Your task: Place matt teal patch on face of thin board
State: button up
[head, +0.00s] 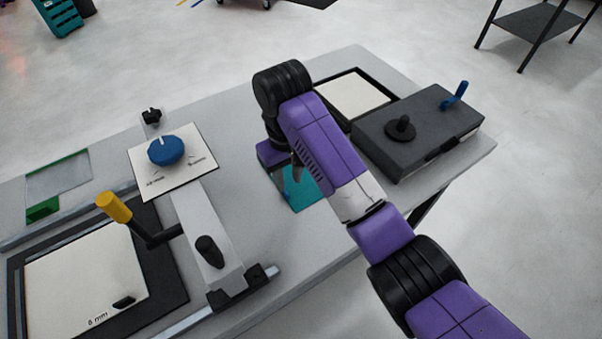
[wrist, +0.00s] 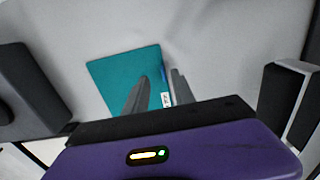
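The matt teal patch (head: 306,190) lies on the grey table, partly hidden behind my arm. It also shows in the wrist view (wrist: 113,75), with a small white label (wrist: 166,100) near its right edge. My gripper (wrist: 160,74) is over that edge, with its fingers apart on either side of the label; contact is unclear. One pale board (head: 75,280), marked "6 mm", lies in a dark frame at the left. Another pale board (head: 352,94) lies in a dark frame at the back, partly behind my arm. I cannot tell which is the thin board.
A dark grey box (head: 420,128) with a black knob and blue lever stands right of my arm. At left are a white plate (head: 190,180) with a blue knob, a clamp with a yellow handle (head: 114,207) and a green-edged panel (head: 58,176). Bare table lies around the patch.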

aim_at(288, 195)
jog(key=shift+s+a+f+p, duration=0.1)
jog(key=shift+f+p, duration=0.2)
jog(key=shift+f, duration=1.25)
jog(key=shift+s+f+p, duration=0.1)
jog(key=shift+f+p, duration=0.2)
jog(key=shift+f, duration=1.2)
grip_shut()
